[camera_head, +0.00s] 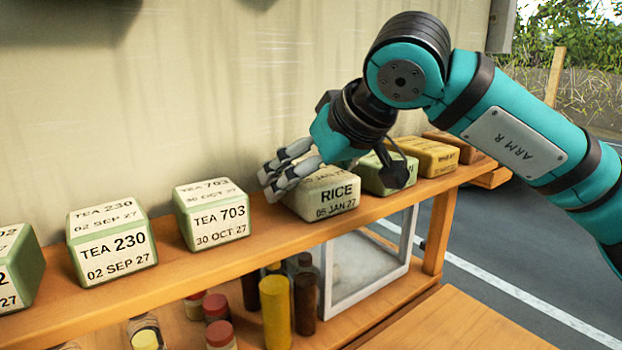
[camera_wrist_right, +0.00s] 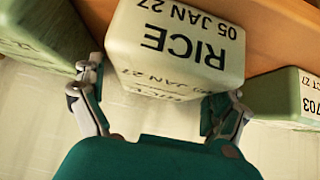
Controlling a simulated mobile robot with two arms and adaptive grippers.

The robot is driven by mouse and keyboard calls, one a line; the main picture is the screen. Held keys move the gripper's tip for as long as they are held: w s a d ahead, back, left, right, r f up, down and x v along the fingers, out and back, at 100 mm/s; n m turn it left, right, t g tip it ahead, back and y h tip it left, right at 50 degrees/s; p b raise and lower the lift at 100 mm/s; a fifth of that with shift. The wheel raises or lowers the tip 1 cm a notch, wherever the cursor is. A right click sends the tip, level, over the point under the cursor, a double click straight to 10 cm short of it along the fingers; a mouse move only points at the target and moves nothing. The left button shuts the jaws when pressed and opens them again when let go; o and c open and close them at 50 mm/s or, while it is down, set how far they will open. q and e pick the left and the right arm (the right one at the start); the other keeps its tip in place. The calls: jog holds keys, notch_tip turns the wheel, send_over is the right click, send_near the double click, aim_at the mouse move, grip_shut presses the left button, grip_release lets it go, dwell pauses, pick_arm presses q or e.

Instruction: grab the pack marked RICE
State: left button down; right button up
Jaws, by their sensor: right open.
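The pack marked RICE (camera_head: 336,202), pale cream-green with the date 05 JAN 27, stands on the wooden shelf. My right gripper (camera_head: 328,178) is at the pack from above and behind, its arm coming in from the right. In the right wrist view the RICE pack (camera_wrist_right: 180,48) appears upside down between the open fingers of the right gripper (camera_wrist_right: 162,85). One finger is on each side of the pack, and I see gaps beside it, so no grip shows. Part of the pack's top is hidden by the gripper in the head view. My left gripper is not in view.
On the shelf (camera_head: 160,275), a TEA 703 pack (camera_head: 220,228) and a TEA 230 pack (camera_head: 112,255) stand left of RICE. A green pack (camera_head: 372,178) and a yellow pack (camera_head: 432,157) stand close on its right. A wall rises behind. Jars and a white-framed box (camera_head: 405,262) are below.

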jog(key=shift+c, duration=0.3)
jog(key=c, duration=1.1)
jog(key=shift+r, duration=0.1)
